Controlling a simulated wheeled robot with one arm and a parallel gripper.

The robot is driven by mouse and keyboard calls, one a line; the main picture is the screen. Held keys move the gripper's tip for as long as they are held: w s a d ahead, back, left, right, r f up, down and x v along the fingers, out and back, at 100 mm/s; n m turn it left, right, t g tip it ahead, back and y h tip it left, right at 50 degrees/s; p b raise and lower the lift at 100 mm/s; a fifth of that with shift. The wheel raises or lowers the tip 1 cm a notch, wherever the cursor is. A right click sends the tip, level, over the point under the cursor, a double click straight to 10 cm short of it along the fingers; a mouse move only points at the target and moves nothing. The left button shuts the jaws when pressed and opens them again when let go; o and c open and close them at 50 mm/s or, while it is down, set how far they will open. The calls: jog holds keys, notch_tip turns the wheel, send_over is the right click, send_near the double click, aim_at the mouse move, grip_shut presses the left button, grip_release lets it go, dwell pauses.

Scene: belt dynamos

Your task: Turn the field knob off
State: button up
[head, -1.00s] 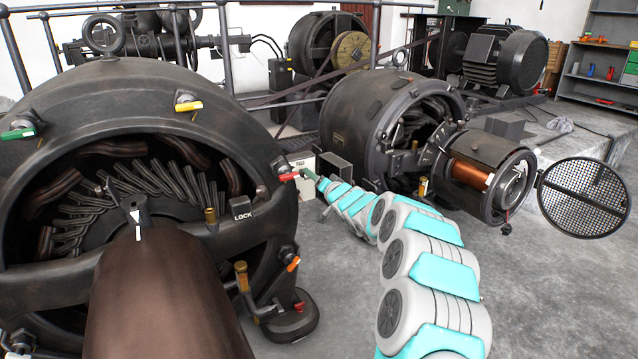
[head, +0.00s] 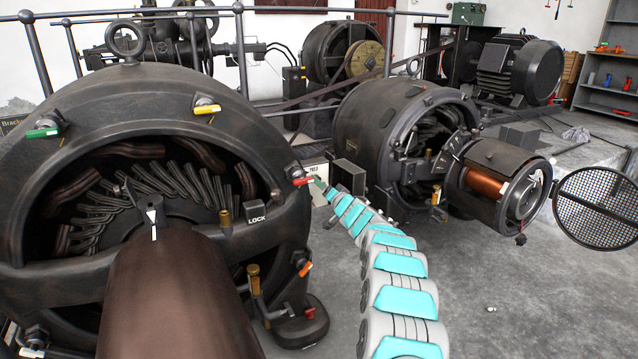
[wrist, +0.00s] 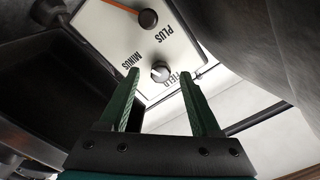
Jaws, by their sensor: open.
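The field knob (wrist: 160,72) is a small round knob with a pale, shiny face, beside the printed word FIELD, on a white panel (wrist: 185,55) in the wrist view. My gripper (wrist: 160,80) is open, with its two green fingers on either side of the knob in the picture. I cannot tell whether the fingertips touch the knob or stop short of it. In the head view my gripper (head: 319,183) is small and far off, beside the big left dynamo (head: 255,130). The knob cannot be made out there.
The panel also has a dark terminal (wrist: 148,18) by the word PLUS. Dark housings flank the panel closely on both sides. In the head view a red-handled lever (head: 302,181) sits near my gripper. A second dynamo (head: 375,115) stands behind, and a round mesh cover (head: 598,208) at right.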

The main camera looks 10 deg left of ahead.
jog(key=shift+x, duration=1.1)
jog(key=shift+r, duration=0.1)
jog(key=shift+c, duration=0.3)
grip_shut()
